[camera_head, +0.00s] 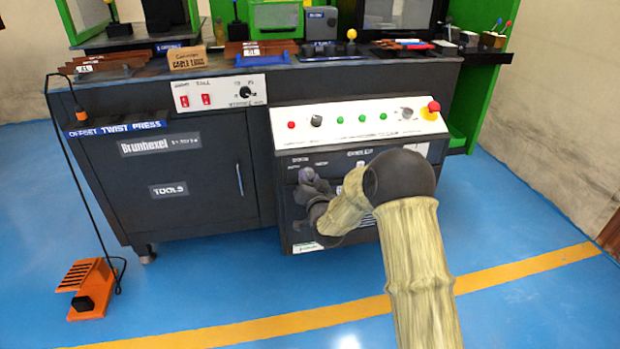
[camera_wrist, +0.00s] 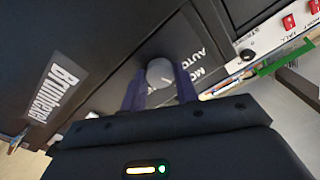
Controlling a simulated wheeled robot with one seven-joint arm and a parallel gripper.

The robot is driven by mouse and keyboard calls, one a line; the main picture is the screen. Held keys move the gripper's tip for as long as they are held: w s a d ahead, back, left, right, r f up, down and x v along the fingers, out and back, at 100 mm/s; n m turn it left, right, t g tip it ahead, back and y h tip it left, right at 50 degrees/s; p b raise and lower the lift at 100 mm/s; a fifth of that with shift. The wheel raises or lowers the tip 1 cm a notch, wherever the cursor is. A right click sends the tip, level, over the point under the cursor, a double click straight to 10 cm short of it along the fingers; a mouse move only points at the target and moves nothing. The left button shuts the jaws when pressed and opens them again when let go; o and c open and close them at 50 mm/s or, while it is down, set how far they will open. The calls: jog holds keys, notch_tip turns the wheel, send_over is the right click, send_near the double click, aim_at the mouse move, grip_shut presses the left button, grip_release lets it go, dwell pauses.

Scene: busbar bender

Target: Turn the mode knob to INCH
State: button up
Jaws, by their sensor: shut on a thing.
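My gripper (camera_head: 312,184) is at the upper left of the dark front face of the control box (camera_head: 290,222) in the head view. In the wrist view its two dark fingers (camera_wrist: 160,90) are closed on either side of a round grey knob (camera_wrist: 159,72). I take this as the mode knob, since printed white letters starting "MO" and "AUTO" (camera_wrist: 188,62) stand beside it. The INCH mark cannot be read, and I cannot tell which way the knob points. In the head view my gripper hides the knob.
Above, the sloped white panel (camera_head: 350,124) carries buttons, small knobs and a red emergency stop (camera_head: 433,107). A dark cabinet (camera_head: 185,190) stands left. An orange foot pedal (camera_head: 90,285) with a cable lies on the floor. The blue floor in front is mostly free.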

jog(key=m+p, duration=0.1)
jog(key=m, duration=0.5)
jog(key=shift+r+m, duration=0.1)
jog(key=shift+m, duration=0.2)
jog(key=m+p, duration=0.1)
jog(key=m, duration=0.2)
jog(key=shift+m, duration=0.3)
jog(key=shift+m+p, duration=0.55)
jog(key=shift+m, duration=1.15)
jog(key=o, duration=1)
jog(key=shift+s, duration=0.1)
jog(key=p+v, duration=0.5)
jog(key=v, duration=1.2)
jog(key=shift+s, duration=0.1)
